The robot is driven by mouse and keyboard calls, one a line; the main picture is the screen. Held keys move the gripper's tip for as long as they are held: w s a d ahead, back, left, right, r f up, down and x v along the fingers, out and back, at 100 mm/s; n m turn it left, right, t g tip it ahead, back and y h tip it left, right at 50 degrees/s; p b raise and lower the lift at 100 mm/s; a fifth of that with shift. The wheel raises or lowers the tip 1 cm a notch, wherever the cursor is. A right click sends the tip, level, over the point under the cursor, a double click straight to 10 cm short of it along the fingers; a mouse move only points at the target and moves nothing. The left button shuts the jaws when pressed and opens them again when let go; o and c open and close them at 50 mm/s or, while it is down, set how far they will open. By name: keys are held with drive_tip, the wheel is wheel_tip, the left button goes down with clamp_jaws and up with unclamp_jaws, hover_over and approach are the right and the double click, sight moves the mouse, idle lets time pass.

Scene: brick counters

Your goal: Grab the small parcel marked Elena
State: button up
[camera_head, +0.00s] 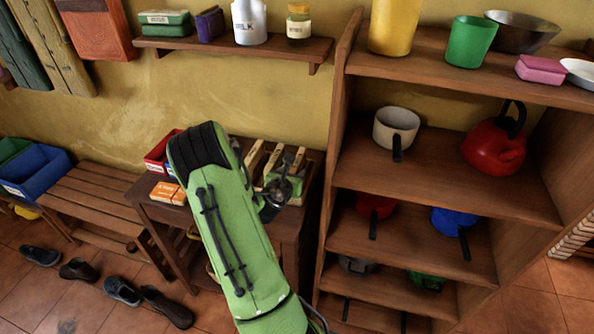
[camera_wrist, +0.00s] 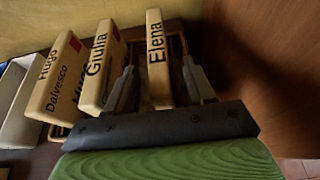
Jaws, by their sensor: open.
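The small parcel marked Elena (camera_wrist: 158,88) is a narrow cream block standing upright, its name in black along its edge. In the wrist view it stands between the two grey fingers of my gripper (camera_wrist: 160,68). The fingers are open, one on each side of it, with a visible gap on the right; contact on the left is unclear. In the head view my gripper (camera_head: 284,182) is over the small table (camera_head: 178,212) beside several upright cream parcels (camera_head: 254,156), whose names are not legible there.
Left of Elena stand a parcel marked Giulia (camera_wrist: 98,75) and one marked Hugo Dalvesco (camera_wrist: 60,85). A brown wooden panel (camera_wrist: 262,60) rises close on the right. Orange boxes (camera_head: 167,193) and a red bin (camera_head: 160,152) are on the table's left part. A tall shelf (camera_head: 450,165) stands right.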

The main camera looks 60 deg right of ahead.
drive_tip(key=x, duration=0.3)
drive_tip(key=shift+d+f, duration=0.1)
drive_tip(key=shift+d, duration=0.05)
drive_tip(key=shift+c, duration=0.3)
clamp_jaws()
